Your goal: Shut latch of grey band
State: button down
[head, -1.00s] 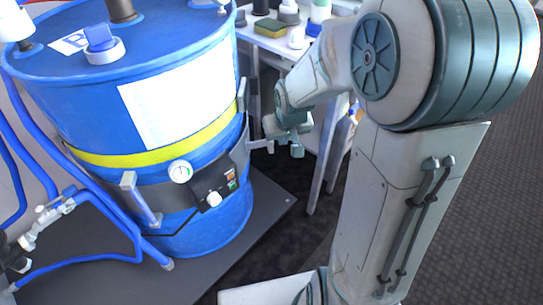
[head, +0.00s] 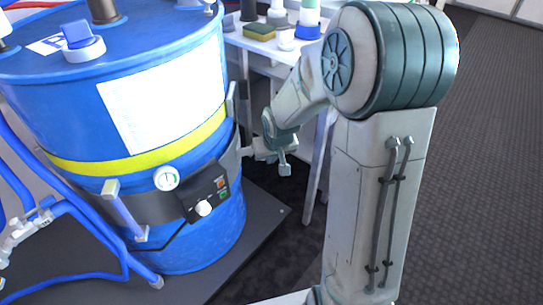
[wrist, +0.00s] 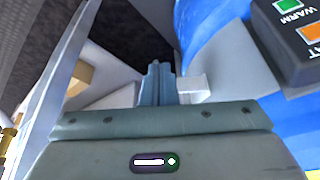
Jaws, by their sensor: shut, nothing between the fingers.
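The grey band (head: 160,208) wraps around the blue drum (head: 70,110) below a yellow stripe. A light grey piece, apparently its latch lever (head: 247,152), sticks out from the band's right side toward my gripper (head: 284,165). In the wrist view, my gripper's fingers (wrist: 158,82) are together and empty. A pale block (wrist: 193,88), apparently the lever's end, is just right of them; I cannot tell if they touch. The band (wrist: 235,65) shows beyond it as a grey strip. The latch's hinge and far side are hidden.
A black control box (head: 206,190) with a knob and a round gauge (head: 166,178) is on the band. A light bar handle (head: 122,208) is on its front left. A white table (head: 262,48) with bottles and a sponge stands behind. Blue hoses (head: 85,225) run at left.

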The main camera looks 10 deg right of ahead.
jog(key=w+f+b, duration=0.2)
jog(key=w+f, duration=0.3)
jog(key=w, duration=0.1)
jog(key=shift+a+b, duration=0.15)
jog(key=shift+b, duration=0.25)
jog(key=shift+r, duration=0.1)
